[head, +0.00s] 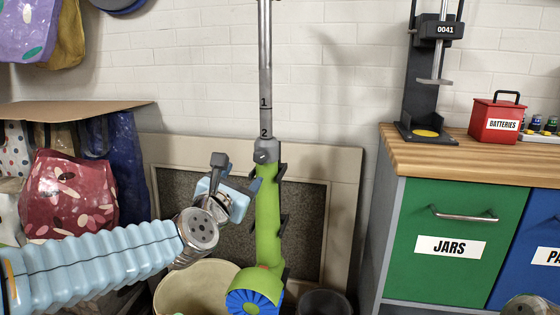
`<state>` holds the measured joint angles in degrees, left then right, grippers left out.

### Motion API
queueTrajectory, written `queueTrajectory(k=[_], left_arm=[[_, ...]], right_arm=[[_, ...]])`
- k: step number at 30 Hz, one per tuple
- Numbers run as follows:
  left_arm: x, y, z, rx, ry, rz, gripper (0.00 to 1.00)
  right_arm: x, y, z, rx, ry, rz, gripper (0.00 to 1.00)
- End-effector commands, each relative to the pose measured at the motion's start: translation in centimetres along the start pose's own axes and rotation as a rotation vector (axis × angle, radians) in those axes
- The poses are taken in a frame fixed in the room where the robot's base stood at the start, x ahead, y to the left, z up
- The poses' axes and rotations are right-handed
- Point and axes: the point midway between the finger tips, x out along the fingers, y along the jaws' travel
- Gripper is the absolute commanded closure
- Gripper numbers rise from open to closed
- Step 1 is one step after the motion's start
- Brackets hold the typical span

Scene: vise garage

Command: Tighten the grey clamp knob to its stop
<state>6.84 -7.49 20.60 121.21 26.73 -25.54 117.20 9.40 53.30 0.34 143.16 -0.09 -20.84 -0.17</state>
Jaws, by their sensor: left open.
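A grey clamp collar with the grey clamp knob (263,156) sits at the top of an upright green tube (267,215). A metal pole (265,75) marked 1 and 2 rises out of it. My left gripper (238,172) is just left of and slightly below the knob, open, with nothing seen between its dark fingers. One fingertip is close to the tube's upper left side; I cannot tell whether it touches. The knob is not between the fingers.
A blue fan-like wheel (252,303) is at the tube's foot, beside a cream bin (190,290) and a dark bin (325,303). A framed panel (342,200) leans behind. A wooden-topped bench (480,150) with a green JARS drawer (455,235) stands right.

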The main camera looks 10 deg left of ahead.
Motion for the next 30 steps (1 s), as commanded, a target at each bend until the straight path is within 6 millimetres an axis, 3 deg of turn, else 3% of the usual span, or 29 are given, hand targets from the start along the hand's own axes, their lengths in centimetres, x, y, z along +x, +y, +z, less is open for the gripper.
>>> queueTrajectory(k=[15,21,30], left_arm=[[10.8,-0.1,0.0,0.002,0.005,-0.004,0.35],[12.8,-0.1,-0.1,0.004,0.004,-0.003,0.35],[13.2,-0.1,-0.3,0.005,0.004,-0.003,0.35]], right_arm=[[-2.8,-2.0,0.5,-0.013,-0.016,-0.014,0.40],[-3.2,-2.4,0.7,-0.016,-0.019,-0.017,0.40],[-3.2,-2.4,0.7,-0.016,-0.020,-0.018,0.40]])
